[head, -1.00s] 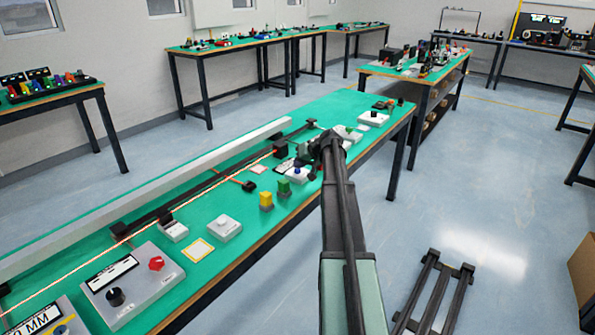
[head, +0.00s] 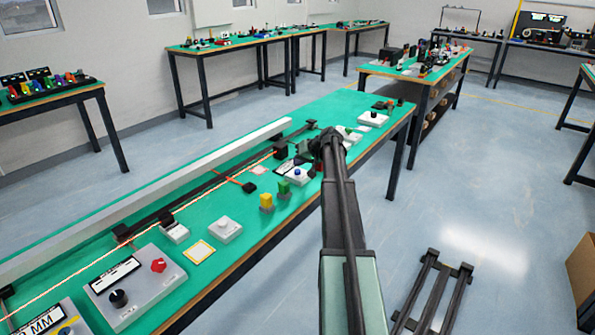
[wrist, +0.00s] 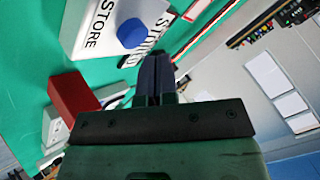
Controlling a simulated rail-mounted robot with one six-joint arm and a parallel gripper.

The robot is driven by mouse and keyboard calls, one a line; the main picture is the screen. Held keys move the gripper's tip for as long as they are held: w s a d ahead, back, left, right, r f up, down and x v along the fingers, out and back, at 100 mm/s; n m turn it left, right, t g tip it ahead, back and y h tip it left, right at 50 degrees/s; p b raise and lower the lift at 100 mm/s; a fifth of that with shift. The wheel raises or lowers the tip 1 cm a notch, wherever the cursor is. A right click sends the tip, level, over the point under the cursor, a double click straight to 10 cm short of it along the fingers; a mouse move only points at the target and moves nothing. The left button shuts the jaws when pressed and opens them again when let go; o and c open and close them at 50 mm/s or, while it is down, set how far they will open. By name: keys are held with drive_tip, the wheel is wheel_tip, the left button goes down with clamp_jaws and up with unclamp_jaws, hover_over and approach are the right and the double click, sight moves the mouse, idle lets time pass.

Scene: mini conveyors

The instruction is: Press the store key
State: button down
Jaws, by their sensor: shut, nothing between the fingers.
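The store key is a round blue button (wrist: 131,33) on a white box (wrist: 88,38) lettered STORE, seen at the top of the wrist view. In the head view the blue key (head: 297,172) shows small on the bench, just left of my arm's end. My gripper (wrist: 153,62) is shut and empty. Its dark fingertips appear just below the blue key in the wrist view; I see no clear contact, and the exact gap cannot be told. In the head view the fingers are mostly hidden by my arm.
A red block (wrist: 76,98) lies left of the fingers in the wrist view. A long grey rail (head: 150,197) runs along the back.

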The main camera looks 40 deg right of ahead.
sight(299, 170)
wheel_tip(299, 170, up, 5)
drive_tip(key=p, duration=0.4)
drive_tip(key=shift+p, duration=0.4)
